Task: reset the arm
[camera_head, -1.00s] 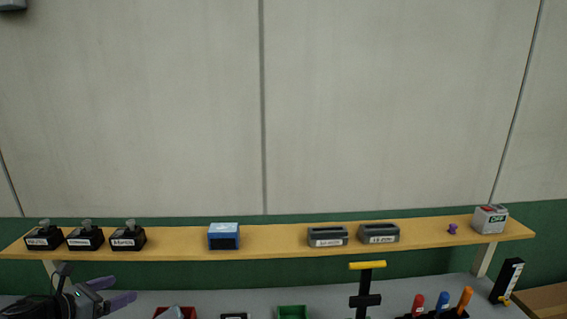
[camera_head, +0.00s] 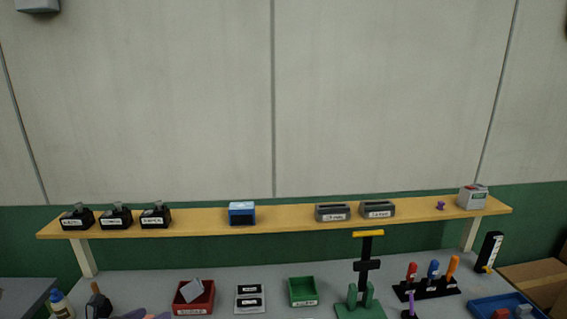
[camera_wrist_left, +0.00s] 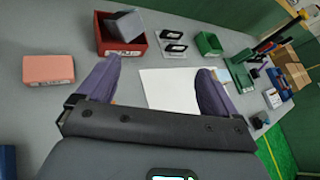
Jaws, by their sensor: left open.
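My left gripper (camera_head: 150,314) shows only partly at the bottom edge of the head view, as purple fingers low over the grey table. In the left wrist view its two purple fingers (camera_wrist_left: 158,80) stand wide apart with nothing between them. A white sheet (camera_wrist_left: 170,88) lies on the table beyond and between the fingers. A red bin (camera_head: 194,297) with a grey block in it stands past the fingers; it also shows in the left wrist view (camera_wrist_left: 103,45). My right gripper cannot be made out in either view.
A pink block (camera_wrist_left: 48,69) lies left of the fingers. A green bin (camera_head: 302,291), a green stand (camera_head: 361,308), a tool rack (camera_head: 427,290) and a blue tray (camera_head: 482,308) stand to the right. A wooden shelf (camera_head: 280,223) with small boxes runs along the back.

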